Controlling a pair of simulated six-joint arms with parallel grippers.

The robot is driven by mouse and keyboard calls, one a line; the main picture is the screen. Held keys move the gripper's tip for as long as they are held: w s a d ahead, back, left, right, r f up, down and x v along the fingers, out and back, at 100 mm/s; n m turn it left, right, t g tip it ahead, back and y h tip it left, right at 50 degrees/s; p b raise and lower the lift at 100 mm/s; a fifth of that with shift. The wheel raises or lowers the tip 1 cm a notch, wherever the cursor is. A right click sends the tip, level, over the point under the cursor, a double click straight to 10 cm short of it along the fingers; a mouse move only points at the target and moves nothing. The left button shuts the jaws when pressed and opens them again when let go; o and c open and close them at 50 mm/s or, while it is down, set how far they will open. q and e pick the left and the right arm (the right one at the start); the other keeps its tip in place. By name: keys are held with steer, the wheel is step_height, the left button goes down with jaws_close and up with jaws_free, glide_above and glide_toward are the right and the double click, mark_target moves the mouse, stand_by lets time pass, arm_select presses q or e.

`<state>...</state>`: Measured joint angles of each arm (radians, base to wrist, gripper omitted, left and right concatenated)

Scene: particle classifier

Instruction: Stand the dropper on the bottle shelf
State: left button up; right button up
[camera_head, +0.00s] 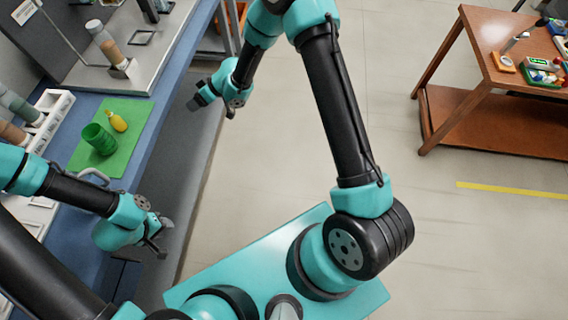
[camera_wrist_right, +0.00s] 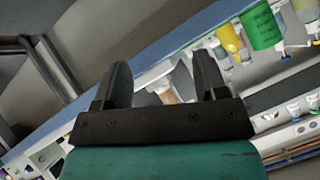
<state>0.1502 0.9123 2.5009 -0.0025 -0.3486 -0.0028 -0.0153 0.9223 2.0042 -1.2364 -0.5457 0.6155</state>
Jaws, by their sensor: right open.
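A small yellow bulb-shaped thing (camera_head: 117,121), which looks like the dropper, is on the green mat (camera_head: 140,112) beside a green cup (camera_head: 99,138). It also shows in the right wrist view (camera_wrist_right: 229,38), near the green cup (camera_wrist_right: 262,26). The white rack (camera_head: 52,108) with bottles at the left looks like the bottle shelf. My right gripper (camera_head: 198,102) is open and empty, to the right of the mat, beyond the bench edge; its fingers are apart in the right wrist view (camera_wrist_right: 162,78). My left gripper (camera_head: 163,238) is lower right of the mat; its fingers are too small to judge.
A grey machine with a metal base (camera_head: 140,65) stands at the back of the blue bench (camera_head: 165,100). A bottle (camera_head: 105,44) leans near a white block on that base. A brown wooden table (camera_head: 485,62) with small things stands far right. The floor between is clear.

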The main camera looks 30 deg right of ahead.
steer(key=s+d+f+m+h, duration=0.3)
steer(key=s+d+f+m, duration=0.2)
steer(key=s+d+f, duration=0.6)
steer(key=s+d+m+g+h, duration=0.1)
steer(key=s+d+m+g, duration=0.1)
steer(key=s, duration=0.8)
steer(key=s+d+f+m+g+h, duration=0.1)
steer(key=s+d+m+h, duration=0.1)
steer(key=s, duration=0.8)
steer(key=shift+d+f+g, duration=0.15)
steer(key=shift+d+g, duration=0.25)
steer(key=shift+d, duration=0.25)
steer(key=shift+w, duration=0.1)
arm_select(q)
steer(key=o, duration=0.6)
